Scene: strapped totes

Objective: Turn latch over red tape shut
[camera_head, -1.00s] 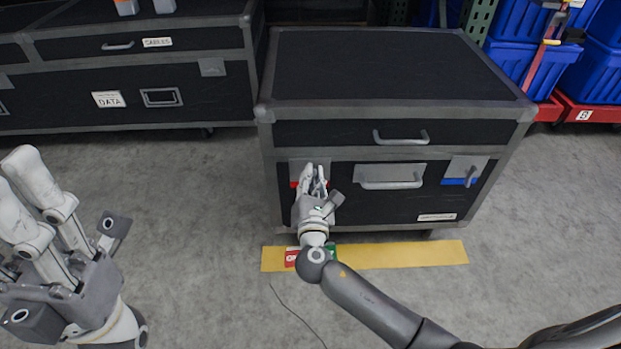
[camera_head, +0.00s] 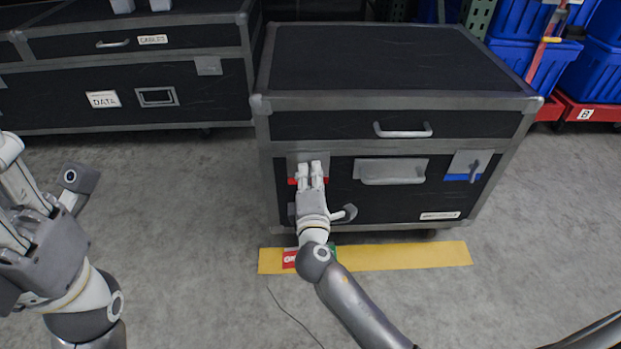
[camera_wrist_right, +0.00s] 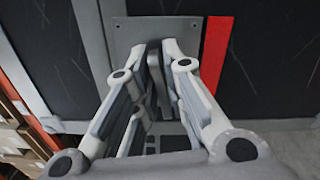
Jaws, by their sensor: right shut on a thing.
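The black case (camera_head: 400,70) with grey edges stands on the floor. On its front left is a grey latch plate (camera_head: 294,166) with red tape (camera_head: 292,182) along its lower edge. In the right wrist view the plate (camera_wrist_right: 130,32) and red tape (camera_wrist_right: 217,50) are close ahead. My right gripper (camera_head: 310,166) is at this plate, shut on the dark latch handle (camera_wrist_right: 154,62), which is mostly hidden between its fingers. My left gripper (camera_head: 15,215) is at the left edge, away from the case; its fingertips are partly cut off.
The case also has a second latch over blue tape (camera_head: 462,177) and pull handles (camera_head: 393,178). Yellow floor tape (camera_head: 410,256) runs before it. Another black case (camera_head: 130,80) stands left; blue bins (camera_head: 600,70) stand right. The floor between is clear, apart from a thin cable.

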